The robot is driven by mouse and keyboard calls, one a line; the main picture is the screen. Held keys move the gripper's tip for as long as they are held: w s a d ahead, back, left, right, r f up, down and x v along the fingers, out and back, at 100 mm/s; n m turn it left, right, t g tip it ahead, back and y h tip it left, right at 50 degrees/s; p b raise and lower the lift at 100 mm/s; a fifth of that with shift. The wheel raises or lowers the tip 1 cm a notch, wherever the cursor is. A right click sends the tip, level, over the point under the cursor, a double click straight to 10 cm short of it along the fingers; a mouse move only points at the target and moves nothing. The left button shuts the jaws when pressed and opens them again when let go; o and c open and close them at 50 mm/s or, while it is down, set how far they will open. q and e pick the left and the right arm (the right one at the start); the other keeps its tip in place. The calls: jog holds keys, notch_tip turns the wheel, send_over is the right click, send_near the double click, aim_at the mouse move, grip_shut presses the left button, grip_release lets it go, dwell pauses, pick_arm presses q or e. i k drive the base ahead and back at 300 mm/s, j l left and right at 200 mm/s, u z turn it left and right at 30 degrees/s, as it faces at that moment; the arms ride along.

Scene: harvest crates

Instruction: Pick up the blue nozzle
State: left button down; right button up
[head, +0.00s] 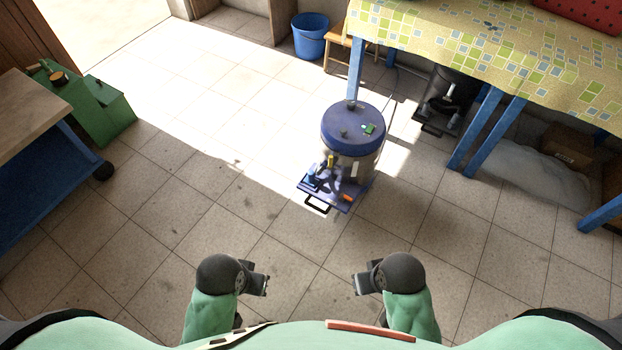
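A metal milking tank (352,150) with a dark blue lid (352,123) stands on a low blue platform (340,199) on the floor ahead. A small blue piece (313,177) at the platform's left side may be the blue nozzle; it is too small to be sure. Purple-blue parts, a yellow piece (331,161) and an orange piece (347,198) are close to it. My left gripper (264,278) and my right gripper (357,279) are near my body, apart from the platform. Both look open and empty.
A patterned table (480,45) with blue legs stands at the right, with another tank (448,95) beneath it. A blue bucket (310,38) is at the back. A blue-framed bench (40,190) and green box (105,105) are at left. The tiled floor between is clear.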

aim_at(310, 180)
jog(key=i+j+z, duration=0.2)
jog(key=j, duration=0.2)
jog(key=i+j+z, duration=0.25)
jog(key=j, duration=0.15)
jog(key=j+z, duration=0.2)
jog(key=j, duration=0.25)
jog(key=i+j+z, duration=0.2)
jog(key=j, duration=0.25)
jog(key=j+z, duration=0.2)
jog(key=j, duration=0.3)
